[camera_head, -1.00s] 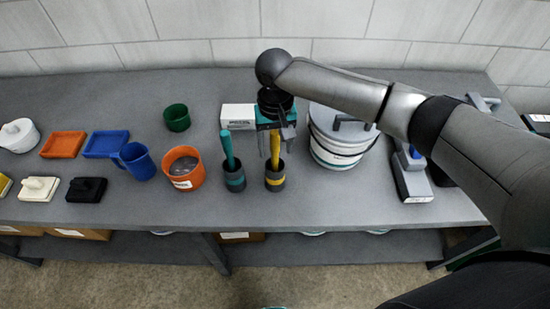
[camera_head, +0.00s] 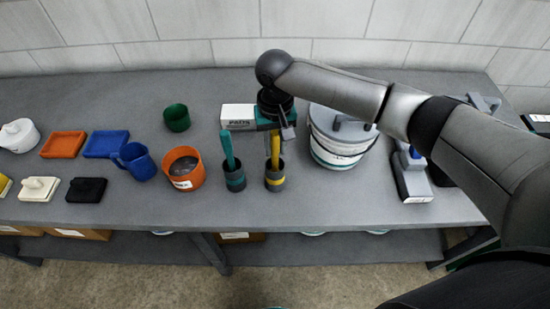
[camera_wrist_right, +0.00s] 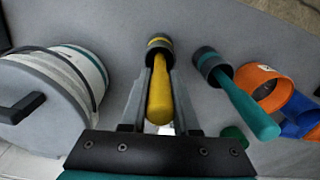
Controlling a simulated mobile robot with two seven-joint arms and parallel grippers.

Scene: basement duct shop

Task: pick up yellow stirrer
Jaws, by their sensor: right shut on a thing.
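The yellow stirrer (camera_head: 275,150) stands upright with its lower end in a dark cup with a yellow band (camera_head: 275,182). My right gripper (camera_head: 276,136) is above the cup, with its fingers on the upright yellow handle. In the right wrist view the handle (camera_wrist_right: 160,92) lies between the two fingers (camera_wrist_right: 159,80), which are shut on it. The cup's yellow-banded rim (camera_wrist_right: 159,42) shows beyond the fingertips. The stirrer's lower end is hidden in the cup. My left gripper is not in view.
A teal stirrer (camera_head: 228,150) in a like cup stands close on the left. A lidded white bucket (camera_head: 340,152) is close on the right. A white box (camera_head: 238,112) is behind, and an orange pot (camera_head: 183,181) is farther left. The bench front is clear.

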